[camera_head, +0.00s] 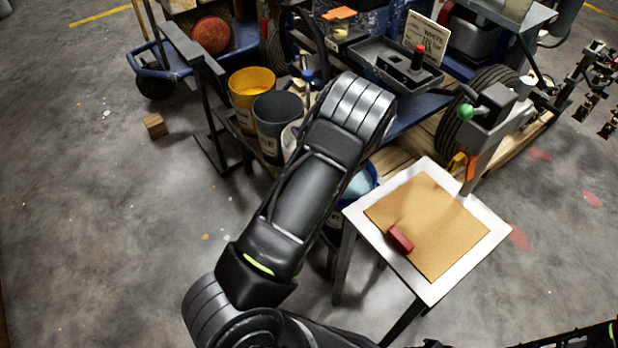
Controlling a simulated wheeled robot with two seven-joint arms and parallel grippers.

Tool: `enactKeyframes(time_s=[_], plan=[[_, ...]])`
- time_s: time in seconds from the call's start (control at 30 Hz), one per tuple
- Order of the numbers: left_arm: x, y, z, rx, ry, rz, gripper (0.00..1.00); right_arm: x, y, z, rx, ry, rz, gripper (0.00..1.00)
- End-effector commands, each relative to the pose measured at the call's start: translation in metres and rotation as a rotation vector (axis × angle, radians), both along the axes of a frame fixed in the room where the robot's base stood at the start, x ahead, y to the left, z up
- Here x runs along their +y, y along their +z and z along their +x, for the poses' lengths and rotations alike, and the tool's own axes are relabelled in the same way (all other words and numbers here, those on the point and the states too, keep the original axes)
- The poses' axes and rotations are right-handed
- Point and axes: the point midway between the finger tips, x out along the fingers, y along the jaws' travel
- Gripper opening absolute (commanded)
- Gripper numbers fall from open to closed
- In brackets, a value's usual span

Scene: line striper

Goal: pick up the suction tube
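A dark curved hose (318,42) arches at the back of the line striper, top centre; I cannot tell for sure whether it is the suction tube. A yellow bucket (251,92) and a dark grey bucket (277,122) stand below it at the machine's left side. One of my black arms crosses the middle of the view and hides part of the machine and of the containers behind it. Neither of my grippers can be made out, so I see no hold on any tube.
A small white-edged table (357,216) with a brown board (441,228) and a red block (400,238) stands at right. The striper's blue frame, wheels and a black tray (372,50) fill the back. A wooden block (155,125) lies on open floor at left.

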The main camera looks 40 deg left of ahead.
Motion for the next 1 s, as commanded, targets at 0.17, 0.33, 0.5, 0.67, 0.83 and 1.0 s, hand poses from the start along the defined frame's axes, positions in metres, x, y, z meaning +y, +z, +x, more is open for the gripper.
enactKeyframes(time_s=[0.17, 0.33, 0.5, 0.67, 0.83, 1.0], plan=[[0.0, 0.0, 0.0, 0.0, 0.0, 0.0, 0.2, 0.0, 0.0, 0.0, 0.0, 0.0, 0.0, 0.36], [0.0, 0.0, 0.0, 0.0, 0.0, 0.0, 0.06, 0.0, 0.0, 0.0, 0.0, 0.0, 0.0, 0.36], [0.0, 0.0, 0.0, 0.0, 0.0, 0.0, 0.0, 0.0, 0.0, 0.0, 0.0, 0.0, 0.0, 0.36], [0.0, 0.0, 0.0, 0.0, 0.0, 0.0, 0.0, 0.0, 0.0, 0.0, 0.0, 0.0, 0.0, 0.36], [0.0, 0.0, 0.0, 0.0, 0.0, 0.0, 0.0, 0.0, 0.0, 0.0, 0.0, 0.0, 0.0, 0.36], [0.0, 0.0, 0.0, 0.0, 0.0, 0.0, 0.0, 0.0, 0.0, 0.0, 0.0, 0.0, 0.0, 0.36]])
